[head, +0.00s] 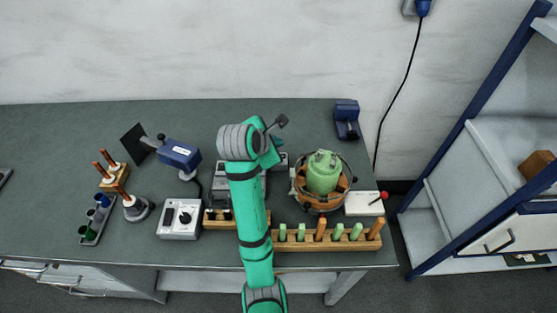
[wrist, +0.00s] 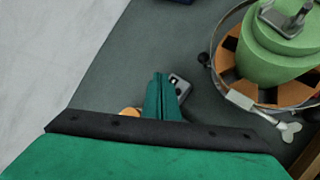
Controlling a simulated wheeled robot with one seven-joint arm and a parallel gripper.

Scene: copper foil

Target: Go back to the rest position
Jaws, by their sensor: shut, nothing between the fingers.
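My gripper (wrist: 160,78) shows in the wrist view as two green fingers pressed together with nothing between them. In the head view my green arm reaches from the bottom edge up over the middle of the bench, and its wrist end is bent to the right near the bench's back half. The fingertips are hard to make out there. In the wrist view the fingers are over the grey bench top, left of a round wooden-segmented holder (wrist: 226,62) with a green cylinder (wrist: 275,55) in it. A grey metal piece lies partly hidden behind the fingers.
Right of my arm on the bench (head: 70,140) are a peg rack (head: 300,246), a white block with a red knob (head: 362,204) and a blue device (head: 346,118). To the left are a switch box (head: 180,218) and a blue lamp-like device (head: 180,153). A shelf (head: 440,190) stands right.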

